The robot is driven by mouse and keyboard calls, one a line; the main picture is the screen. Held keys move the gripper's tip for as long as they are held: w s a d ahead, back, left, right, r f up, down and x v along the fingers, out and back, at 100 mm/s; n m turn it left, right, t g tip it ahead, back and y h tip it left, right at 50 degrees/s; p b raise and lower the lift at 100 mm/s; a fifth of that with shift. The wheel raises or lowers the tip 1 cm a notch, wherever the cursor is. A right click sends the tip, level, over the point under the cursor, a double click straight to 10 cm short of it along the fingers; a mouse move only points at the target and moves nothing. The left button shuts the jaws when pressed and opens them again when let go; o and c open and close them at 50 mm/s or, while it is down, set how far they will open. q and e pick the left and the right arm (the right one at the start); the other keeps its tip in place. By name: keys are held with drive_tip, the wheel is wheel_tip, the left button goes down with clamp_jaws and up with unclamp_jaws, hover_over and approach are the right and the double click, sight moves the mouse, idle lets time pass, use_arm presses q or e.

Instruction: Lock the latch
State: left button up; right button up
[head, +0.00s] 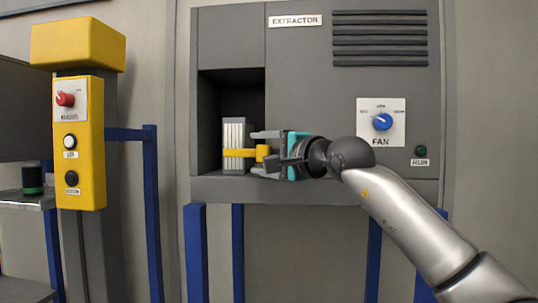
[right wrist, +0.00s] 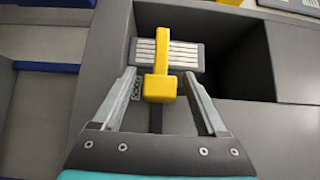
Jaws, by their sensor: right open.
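The yellow latch handle (head: 240,153) runs level across a pale ribbed block (head: 237,131) in the dark recess of the extractor. It also shows in the right wrist view (right wrist: 160,85), with its blunt end toward me. My right gripper (head: 264,153) is open, its fingers on either side of the handle's end. In the right wrist view the gripper (right wrist: 161,82) shows gaps between both fingers and the handle. A small label (right wrist: 136,90) beside the left finger is partly covered and hard to read. My left gripper is not in view.
The grey extractor cabinet (head: 300,55) carries a blue fan knob (head: 382,122) and a dark green run button (head: 421,150) at right. A yellow control post (head: 92,150) with a red knob (head: 65,99) stands at left. The recess (right wrist: 235,60) is empty to the block's right in the wrist view.

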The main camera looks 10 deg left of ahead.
drive_tip(key=shift+s+d+b, duration=0.35)
drive_tip(key=shift+d, duration=0.05)
drive_tip(key=b+v, duration=0.5)
drive_tip(key=v, duration=0.9)
drive_tip(key=shift+b, duration=0.35)
drive_tip(key=shift+s, duration=0.1)
